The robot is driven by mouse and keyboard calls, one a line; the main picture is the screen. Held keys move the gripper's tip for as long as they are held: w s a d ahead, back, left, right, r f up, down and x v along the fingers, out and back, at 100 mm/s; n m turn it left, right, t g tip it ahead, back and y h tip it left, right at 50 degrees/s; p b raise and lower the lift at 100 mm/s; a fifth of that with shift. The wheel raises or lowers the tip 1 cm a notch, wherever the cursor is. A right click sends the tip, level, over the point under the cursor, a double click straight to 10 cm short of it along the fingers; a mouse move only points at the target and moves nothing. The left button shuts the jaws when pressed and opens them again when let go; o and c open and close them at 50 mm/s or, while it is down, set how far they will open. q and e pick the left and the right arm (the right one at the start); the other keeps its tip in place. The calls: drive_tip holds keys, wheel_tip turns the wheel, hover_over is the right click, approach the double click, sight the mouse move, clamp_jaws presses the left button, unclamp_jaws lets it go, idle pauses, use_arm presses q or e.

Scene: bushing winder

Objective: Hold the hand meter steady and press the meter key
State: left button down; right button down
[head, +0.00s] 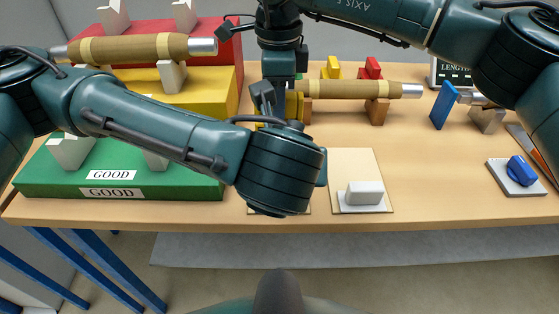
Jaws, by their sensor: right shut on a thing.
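A yellow piece (293,106), which looks like the hand meter, sits at the left end of a tan bushing (345,90). My right gripper (276,92) comes down from above and is shut on it, as far as I can see. My left arm crosses from the left, and its large wrist lies in front of the yellow piece's lower part. The left gripper's fingers are hidden or cannot be told apart from the dark parts there. I cannot make out the meter key or a display.
The bushing rests on brown supports (377,110). A stepped rack with a green GOOD step (120,192) stands left, holding another bushing (135,49). A white block (364,193) on a tan card and a blue knob (521,170) lie right. The table's front edge is clear.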

drive_tip(key=c, duration=1.1)
unclamp_jaws()
drive_tip(key=shift+r, duration=0.1)
